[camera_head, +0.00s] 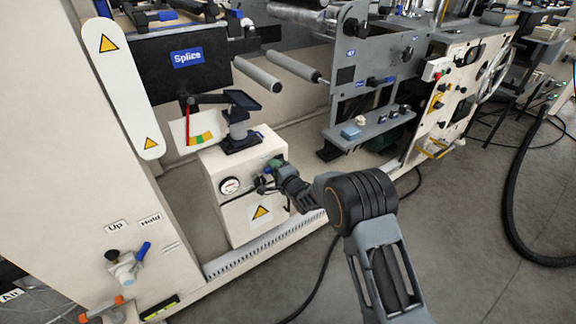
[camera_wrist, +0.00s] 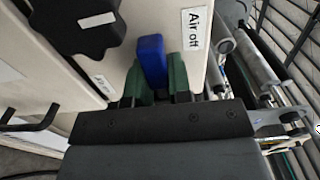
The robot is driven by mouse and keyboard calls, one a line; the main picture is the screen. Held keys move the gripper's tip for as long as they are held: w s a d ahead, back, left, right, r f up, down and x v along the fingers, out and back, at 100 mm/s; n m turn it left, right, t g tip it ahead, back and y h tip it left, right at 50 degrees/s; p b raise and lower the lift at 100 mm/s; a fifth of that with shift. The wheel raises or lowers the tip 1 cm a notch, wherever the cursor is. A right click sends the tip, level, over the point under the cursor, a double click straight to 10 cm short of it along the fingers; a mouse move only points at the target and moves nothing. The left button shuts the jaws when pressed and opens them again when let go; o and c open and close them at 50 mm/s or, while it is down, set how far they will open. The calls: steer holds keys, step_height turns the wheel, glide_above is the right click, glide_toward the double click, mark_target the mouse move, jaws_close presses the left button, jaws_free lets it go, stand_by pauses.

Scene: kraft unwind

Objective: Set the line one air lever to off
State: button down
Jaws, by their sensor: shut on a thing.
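A blue lever (camera_wrist: 151,58) stands between the two green fingers of my gripper (camera_wrist: 156,82) in the wrist view. The fingers are shut on it. A label reading "Air off" (camera_wrist: 195,28) is just right of the lever's tip. A second label (camera_wrist: 101,84), too small to read, is to the left. In the head view my gripper (camera_head: 270,177) is at the right part of the front of a white box (camera_head: 228,208) with a gauge (camera_head: 230,186). There the gripper hides the lever.
A black knob (camera_wrist: 75,24) is left of the lever. A splice unit (camera_head: 187,60) is above the box. Open floor (camera_head: 460,230) lies right.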

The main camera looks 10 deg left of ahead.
steer(key=shift+w+r, duration=0.1)
steer(key=shift+r, duration=0.1)
stand_by(0.3)
steer(key=c, duration=1)
jaws_free()
steer(key=shift+f, duration=0.15)
steer(key=shift+c, duration=0.2)
steer(key=shift+d, duration=0.1)
steer(key=p+v, duration=0.2)
steer(key=v, duration=1.1)
steer(key=shift+s+d, duration=0.2)
steer(key=shift+s, duration=0.15)
